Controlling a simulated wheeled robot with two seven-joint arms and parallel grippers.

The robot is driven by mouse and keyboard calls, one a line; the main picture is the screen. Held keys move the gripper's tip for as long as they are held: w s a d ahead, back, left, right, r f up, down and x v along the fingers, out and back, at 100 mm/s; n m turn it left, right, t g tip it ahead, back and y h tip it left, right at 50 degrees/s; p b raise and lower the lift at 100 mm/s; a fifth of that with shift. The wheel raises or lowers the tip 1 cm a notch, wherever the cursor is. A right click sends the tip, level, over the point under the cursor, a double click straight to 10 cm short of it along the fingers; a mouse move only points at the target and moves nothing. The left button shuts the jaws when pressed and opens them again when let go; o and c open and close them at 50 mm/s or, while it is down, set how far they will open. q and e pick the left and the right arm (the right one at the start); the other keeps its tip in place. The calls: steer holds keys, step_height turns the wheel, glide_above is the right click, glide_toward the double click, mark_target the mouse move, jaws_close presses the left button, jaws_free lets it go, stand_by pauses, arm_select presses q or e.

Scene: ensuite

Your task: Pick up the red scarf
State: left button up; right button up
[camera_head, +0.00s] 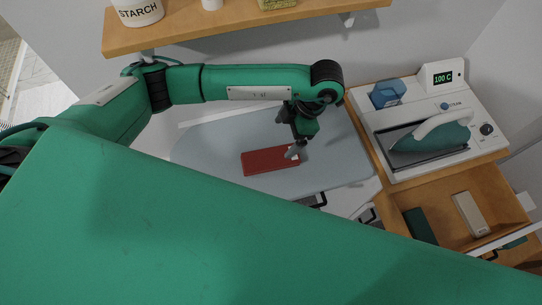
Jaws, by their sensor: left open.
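The red scarf (265,163) lies flat as a folded rectangle on the pale grey ironing board (220,135). My left gripper (290,137) is above the scarf's right end, with its jaws open. One finger appears over the scarf's right edge and the other is farther back and to the left, over the board. I cannot tell whether a finger touches the cloth. My right gripper is not in view.
A steam iron (432,139) sits on a white station to the right, with a display reading 100 C. An open wooden drawer (445,190) below it holds a few small items. A wooden shelf (240,28) with a STARCH container (138,12) runs along the back.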

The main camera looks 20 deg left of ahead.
arm_select(q)
glide_above(271, 157)
steer(key=w+d, duration=0.1)
steer(key=f, duration=0.6)
steer(key=shift+d+p, duration=0.2)
steer(key=shift+p, duration=0.1)
steer(key=shift+s+a+f+p, duration=0.15)
steer(key=shift+f+p, duration=0.15)
steer(key=shift+f, duration=0.5)
steer(key=shift+s+f+p, duration=0.15)
steer(key=shift+f+p, duration=0.1)
steer(key=shift+f, duration=0.5)
steer(key=shift+s+a+f+p, duration=0.1)
steer(key=shift+a+f+p, duration=0.1)
steer(key=shift+f+p, duration=0.25)
steer(key=shift+a+f, duration=0.15)
steer(key=shift+f, duration=0.35)
steer(key=c, duration=1)
steer(key=shift+c, duration=0.5)
steer(key=shift+r, duration=0.1)
